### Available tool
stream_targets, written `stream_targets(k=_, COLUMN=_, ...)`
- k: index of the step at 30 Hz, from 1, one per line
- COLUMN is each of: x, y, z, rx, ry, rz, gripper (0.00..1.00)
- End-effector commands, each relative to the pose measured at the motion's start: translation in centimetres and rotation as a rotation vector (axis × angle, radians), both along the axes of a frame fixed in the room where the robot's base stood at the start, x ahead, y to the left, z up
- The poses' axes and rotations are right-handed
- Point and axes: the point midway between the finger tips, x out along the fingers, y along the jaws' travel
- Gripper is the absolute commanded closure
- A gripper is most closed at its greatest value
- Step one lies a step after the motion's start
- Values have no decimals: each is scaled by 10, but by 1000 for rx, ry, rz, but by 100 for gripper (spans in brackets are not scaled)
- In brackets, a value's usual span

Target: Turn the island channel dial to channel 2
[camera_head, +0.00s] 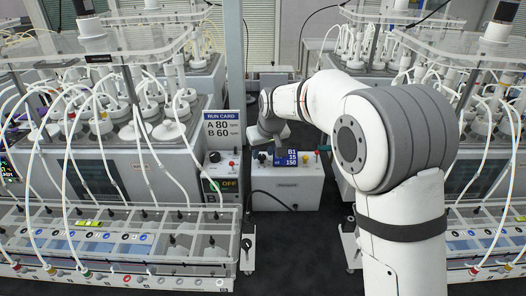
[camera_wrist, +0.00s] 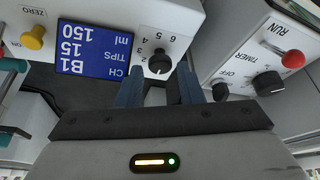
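The channel dial (camera_wrist: 159,66) is a small black knob on a white panel in the wrist view. Numbers 2 to 6 curve around it and show upside down; which number it points at is too small to tell. Beside it a blue display (camera_wrist: 92,48) reads CH B1, TIPS 15, 150 ml, also upside down. The display shows in the head view (camera_head: 299,159) too. My gripper (camera_wrist: 160,80) is open, with one dark finger on each side of the dial in the picture; contact cannot be made out. In the head view my gripper (camera_head: 266,142) is at the white box.
The white box (camera_head: 287,186) stands between two reactor benches. A neighbouring panel has a red RUN lever (camera_wrist: 292,59), a TIMER knob (camera_wrist: 267,83) and an OFF knob (camera_wrist: 220,91). A yellow ZERO button (camera_wrist: 34,37) is beyond the display. A run card (camera_head: 222,129) reads A 80, B 60.

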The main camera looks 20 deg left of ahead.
Motion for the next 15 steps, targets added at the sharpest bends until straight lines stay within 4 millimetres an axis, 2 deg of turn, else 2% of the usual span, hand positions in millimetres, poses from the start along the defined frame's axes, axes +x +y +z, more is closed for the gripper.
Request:
stream_targets(k=4, x=3, y=2, z=-9, rx=0, ry=0, rz=0, gripper=66)
stream_targets(k=12, x=3, y=3, z=-11, rx=1, ry=-1, rz=0, gripper=66)
stream_targets(k=15, x=3, y=3, z=-11, rx=1, ry=-1, rz=0, gripper=74)
